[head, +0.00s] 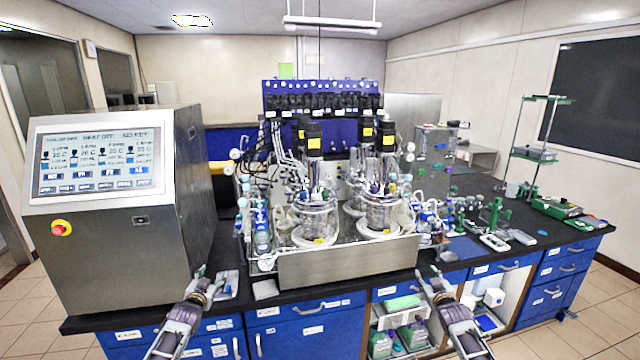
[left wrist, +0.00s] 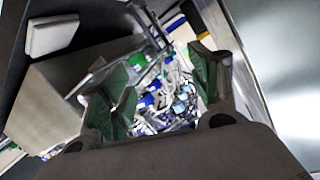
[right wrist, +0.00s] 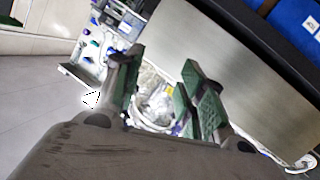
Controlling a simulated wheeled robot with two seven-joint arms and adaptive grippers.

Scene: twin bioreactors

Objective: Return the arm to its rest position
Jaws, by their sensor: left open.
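My left gripper (head: 204,274) is over the front edge of the black bench, between the control cabinet and the steel tray. In the left wrist view its green-padded fingers (left wrist: 160,88) are apart with nothing between them. My right gripper (head: 428,272) is near the bench's front edge, just right of the steel tray. In the right wrist view its green-padded fingers (right wrist: 160,90) are also apart and empty. Both forearms reach up from the bottom of the head view. The twin bioreactors, with glass vessels (head: 316,215) and (head: 379,212), stand behind the grippers.
The control cabinet (head: 95,245) with its lit screen (head: 97,158) stands at left. The steel tray (head: 348,262) bears the vessels. Tubes and small bottles crowd around it. Green stands (head: 494,215) are on the right bench. Blue drawers (head: 306,335) lie below the bench edge.

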